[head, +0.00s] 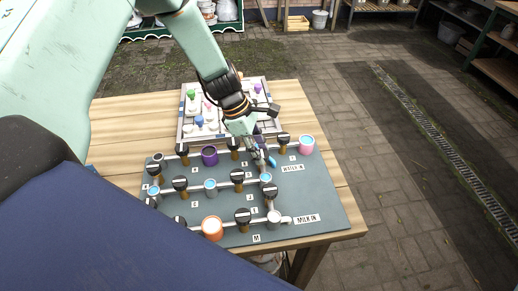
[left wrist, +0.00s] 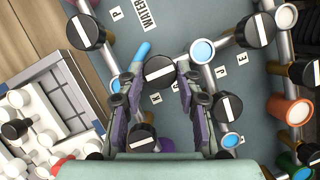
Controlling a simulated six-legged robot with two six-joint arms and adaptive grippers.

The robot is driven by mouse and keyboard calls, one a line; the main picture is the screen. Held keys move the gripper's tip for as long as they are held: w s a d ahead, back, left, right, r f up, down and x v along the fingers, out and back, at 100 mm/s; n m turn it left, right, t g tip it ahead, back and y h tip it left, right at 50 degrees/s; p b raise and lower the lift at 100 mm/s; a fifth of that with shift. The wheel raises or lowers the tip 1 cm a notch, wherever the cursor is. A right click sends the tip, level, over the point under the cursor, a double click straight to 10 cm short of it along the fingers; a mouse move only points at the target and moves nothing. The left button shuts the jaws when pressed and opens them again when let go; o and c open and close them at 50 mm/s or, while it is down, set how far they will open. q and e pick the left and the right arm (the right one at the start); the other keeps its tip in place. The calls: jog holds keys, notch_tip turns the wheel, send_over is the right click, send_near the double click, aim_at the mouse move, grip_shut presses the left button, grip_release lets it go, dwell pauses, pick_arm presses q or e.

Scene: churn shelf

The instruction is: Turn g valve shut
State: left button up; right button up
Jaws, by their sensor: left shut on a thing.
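The grey valve board (head: 320,190) lies on the wooden table and carries pipes, black knobs with white stripes and small letter tags. My left gripper (head: 260,150) reaches down over its upper middle. In the left wrist view the two fingers of my left gripper (left wrist: 159,82) are shut on a black valve knob (left wrist: 158,68), one on each side. Its white stripe runs slantwise, lower left to upper right. I cannot read a G tag; the fingers partly cover the tags near this knob. My right gripper is not in view.
Other black knobs stand close by, one at upper left in the wrist view (left wrist: 84,32). A purple cup (head: 209,155), an orange cup (head: 212,228) and a pink cup (head: 306,144) stand on the board. A white tray (head: 181,128) of coloured pieces lies behind it.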

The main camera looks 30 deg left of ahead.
pick_arm(q)
jog(key=shift+c, duration=1)
jog(key=shift+m, duration=0.3)
jog(key=m+g, duration=0.1)
jog(key=m, duration=0.1)
jog(key=shift+w+m, duration=0.15)
jog(key=shift+m, duration=0.15)
jog(key=m+g, duration=0.1)
jog(key=m, duration=0.2)
jog(key=shift+w+d+m+g, duration=0.1)
jog(key=shift+m+g, duration=0.2)
jog(key=m+g, duration=0.1)
jog(key=m, duration=0.1)
jog(key=m+g+y+b, duration=0.1)
jog(key=m, duration=0.2)
jog(key=shift+w+d+f, duration=0.1)
jog(key=m+y, duration=0.1)
jog(key=m, duration=0.2)
jog(key=shift+d+m+g, duration=0.1)
jog(key=shift+m+g, duration=0.2)
jog(key=shift+m, duration=0.1)
jog(key=shift+m+y, duration=0.5)
jog(key=shift+m, duration=0.6)
